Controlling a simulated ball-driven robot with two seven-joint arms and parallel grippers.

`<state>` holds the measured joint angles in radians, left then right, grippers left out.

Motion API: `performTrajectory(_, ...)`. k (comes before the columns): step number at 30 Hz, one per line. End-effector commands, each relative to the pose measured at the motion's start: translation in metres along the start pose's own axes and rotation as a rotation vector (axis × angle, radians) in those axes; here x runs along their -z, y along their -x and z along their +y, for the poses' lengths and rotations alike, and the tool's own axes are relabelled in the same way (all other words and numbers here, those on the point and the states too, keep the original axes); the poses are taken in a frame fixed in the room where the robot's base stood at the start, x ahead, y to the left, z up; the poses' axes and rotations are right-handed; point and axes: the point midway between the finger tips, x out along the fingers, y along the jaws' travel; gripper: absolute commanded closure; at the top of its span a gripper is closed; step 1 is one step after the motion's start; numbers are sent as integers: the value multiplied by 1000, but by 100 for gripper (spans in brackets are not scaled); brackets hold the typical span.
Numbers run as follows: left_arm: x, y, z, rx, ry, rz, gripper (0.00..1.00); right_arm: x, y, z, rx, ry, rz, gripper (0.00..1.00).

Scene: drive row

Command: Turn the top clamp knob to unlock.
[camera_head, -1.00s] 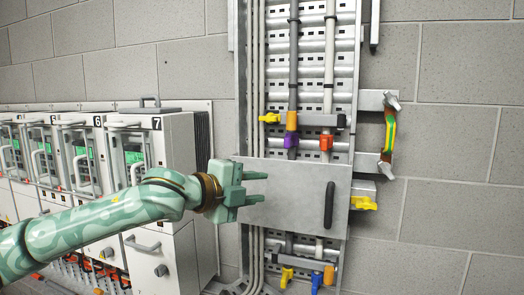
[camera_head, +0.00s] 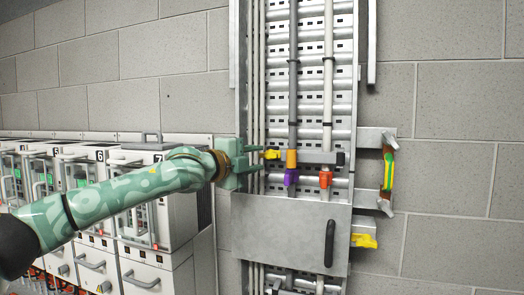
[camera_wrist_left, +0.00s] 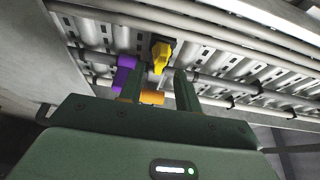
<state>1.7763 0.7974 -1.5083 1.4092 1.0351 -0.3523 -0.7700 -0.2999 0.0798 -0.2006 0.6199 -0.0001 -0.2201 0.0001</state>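The yellow knob (camera_head: 271,154) is at the left end of the upper clamp bar (camera_head: 318,157), on the slotted cable ladder. My left gripper (camera_head: 262,157) is level with it, pointing right, with its fingertips close to the knob. In the left wrist view, the two fingers (camera_wrist_left: 160,88) are apart with nothing held, and the yellow knob (camera_wrist_left: 161,56) shows just beyond the gap between the tips. I cannot tell if a finger touches it. My right gripper is not in view.
An orange collar (camera_head: 291,158), a purple tag (camera_head: 291,177) and a red-orange tag (camera_head: 326,180) sit on the cables beside the knob. A grey cover plate (camera_head: 285,235) with a black handle is below. Another yellow knob (camera_head: 364,241) is lower right. Grey cabinets stand left.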

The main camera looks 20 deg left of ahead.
Motion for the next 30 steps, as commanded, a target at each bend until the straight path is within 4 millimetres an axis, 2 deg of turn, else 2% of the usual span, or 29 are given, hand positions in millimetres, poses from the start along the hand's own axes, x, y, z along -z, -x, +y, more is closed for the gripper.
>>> performTrajectory(3,0,-18,-2,-2,-1,0,66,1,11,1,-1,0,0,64)
performTrajectory(6,0,-27,-2,-1,0,0,66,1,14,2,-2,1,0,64)
performTrajectory(16,0,-31,1,0,-1,0,66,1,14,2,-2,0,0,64)
performTrajectory(17,0,-31,1,0,0,0,72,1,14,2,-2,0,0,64)
performTrajectory(20,0,-31,0,0,0,0,100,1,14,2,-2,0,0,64)
performTrajectory(30,0,-31,2,6,18,0,100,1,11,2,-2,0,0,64)
